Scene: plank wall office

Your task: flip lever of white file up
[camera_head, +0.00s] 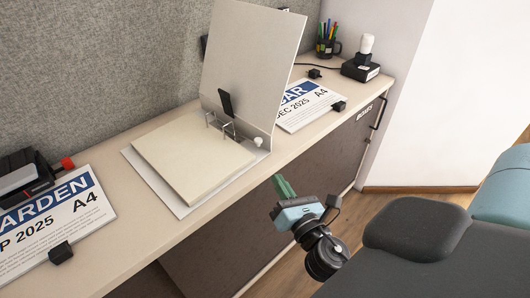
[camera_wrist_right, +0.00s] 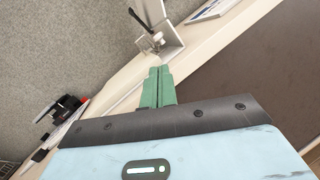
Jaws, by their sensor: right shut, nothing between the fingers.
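The white file (camera_head: 250,60) lies open on the counter, its cover standing up at the back and a stack of cream paper (camera_head: 192,158) on its base. Its black lever (camera_head: 226,103) points upward beside the metal rings (camera_head: 222,126). In the right wrist view the lever (camera_wrist_right: 138,18) shows at an angle above the rings (camera_wrist_right: 157,38). My right gripper (camera_head: 281,186), with green fingers, is shut and empty, in front of the counter edge and apart from the file. Its fingers (camera_wrist_right: 158,70) point towards the file in the wrist view. My left gripper is not in view.
Printed A4 sheets with small black blocks lie left (camera_head: 52,225) and right (camera_head: 300,105) of the file on the counter (camera_head: 135,222). A black pen cup (camera_head: 328,48) and a black device (camera_head: 360,69) stand at the far right. Dark cabinet fronts (camera_head: 235,232) lie below.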

